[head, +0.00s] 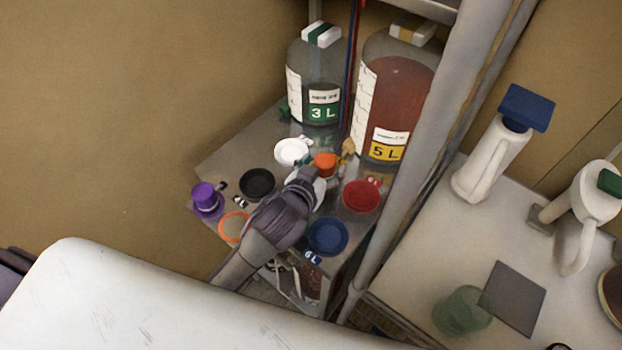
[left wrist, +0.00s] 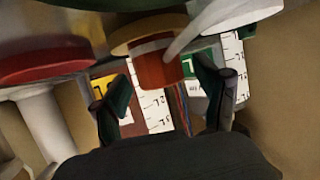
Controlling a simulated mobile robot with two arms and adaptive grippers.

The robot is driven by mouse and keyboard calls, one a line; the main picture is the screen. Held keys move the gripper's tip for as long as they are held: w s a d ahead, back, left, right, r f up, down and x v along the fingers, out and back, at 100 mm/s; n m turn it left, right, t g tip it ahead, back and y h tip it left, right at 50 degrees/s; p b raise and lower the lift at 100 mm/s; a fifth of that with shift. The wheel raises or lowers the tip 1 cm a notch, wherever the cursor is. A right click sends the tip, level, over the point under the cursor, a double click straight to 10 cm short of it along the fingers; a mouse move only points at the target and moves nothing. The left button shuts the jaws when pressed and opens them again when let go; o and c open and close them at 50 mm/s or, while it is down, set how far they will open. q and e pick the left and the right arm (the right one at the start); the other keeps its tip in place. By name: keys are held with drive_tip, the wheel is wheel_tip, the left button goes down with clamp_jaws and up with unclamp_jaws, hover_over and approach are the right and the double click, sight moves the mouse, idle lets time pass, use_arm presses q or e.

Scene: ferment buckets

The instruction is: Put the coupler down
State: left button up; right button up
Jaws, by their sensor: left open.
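An orange cylindrical piece (head: 325,163), which appears to be the coupler, stands on the metal shelf just beyond my left gripper (head: 305,176). In the left wrist view, turned upside down, the orange piece (left wrist: 157,68) has a tan flange and lies between and beyond the two spread fingertips (left wrist: 168,98). The fingers are open, with visible gaps to the piece on both sides. What lies under my gripper is partly hidden. My right gripper is not in view.
Around the gripper are a white disc (head: 292,152), black disc (head: 257,183), red disc (head: 361,195), blue disc (head: 327,236) and purple cap (head: 206,198). Bottles marked 3 L (head: 318,80) and 5 L (head: 395,105) stand behind. A metal post (head: 420,145) rises at right.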

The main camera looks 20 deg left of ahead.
use_arm(q)
drive_tip(key=b+v, duration=0.1)
drive_tip(key=v, duration=0.8)
drive_tip(key=shift+s+r, duration=0.1)
drive_tip(key=shift+s, duration=0.15)
drive_tip(key=shift+s+a+r, duration=0.1)
drive_tip(key=shift+s+r, duration=0.1)
drive_tip(key=shift+s, duration=0.1)
drive_tip(key=shift+f, duration=0.1)
